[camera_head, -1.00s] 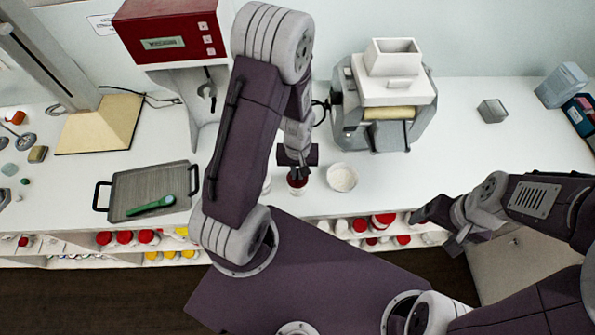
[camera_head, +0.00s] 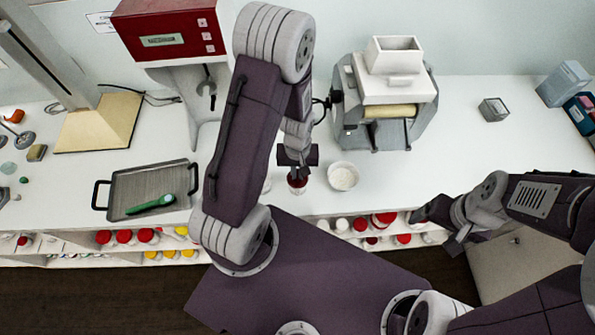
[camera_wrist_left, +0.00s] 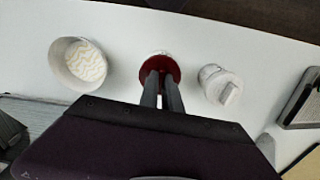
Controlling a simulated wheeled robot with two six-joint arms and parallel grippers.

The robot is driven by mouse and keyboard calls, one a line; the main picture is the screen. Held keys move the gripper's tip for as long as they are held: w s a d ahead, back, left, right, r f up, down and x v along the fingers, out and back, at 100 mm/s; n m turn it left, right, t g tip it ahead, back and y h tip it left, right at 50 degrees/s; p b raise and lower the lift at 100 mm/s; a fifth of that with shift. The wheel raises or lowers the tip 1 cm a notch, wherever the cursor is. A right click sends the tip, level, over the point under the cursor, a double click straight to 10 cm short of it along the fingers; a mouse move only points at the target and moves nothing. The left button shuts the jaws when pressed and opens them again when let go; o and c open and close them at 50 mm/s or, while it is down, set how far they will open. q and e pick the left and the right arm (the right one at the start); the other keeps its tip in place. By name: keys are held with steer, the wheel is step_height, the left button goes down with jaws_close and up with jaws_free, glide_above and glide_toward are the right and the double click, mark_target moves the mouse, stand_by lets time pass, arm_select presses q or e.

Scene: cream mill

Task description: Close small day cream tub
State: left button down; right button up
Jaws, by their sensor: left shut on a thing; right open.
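A small tub with a dark red lid (camera_head: 297,181) stands on the white counter near its front edge. Its red lid (camera_wrist_left: 160,69) also shows in the left wrist view, with a bit of the white tub at its far side. My left gripper (camera_head: 297,172) points down at it, and its fingers (camera_wrist_left: 163,82) are shut on the red lid. Whether the lid sits level on the tub cannot be told. My right gripper (camera_head: 436,228) is open and empty, off the counter's front edge at the right.
A white bowl of cream (camera_head: 343,176) stands just right of the tub. A white lidded container (camera_wrist_left: 218,84) is on its other side. A tray with a green spoon (camera_head: 114,206) lies left. A mill (camera_head: 385,100) stands behind. Shelves below hold several red-lidded tubs.

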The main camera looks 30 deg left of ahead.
arm_select(q)
steer(key=c, duration=1)
jaws_free()
steer(key=shift+r+p, duration=2.4)
steer(key=shift+r, duration=0.2)
jaws_close()
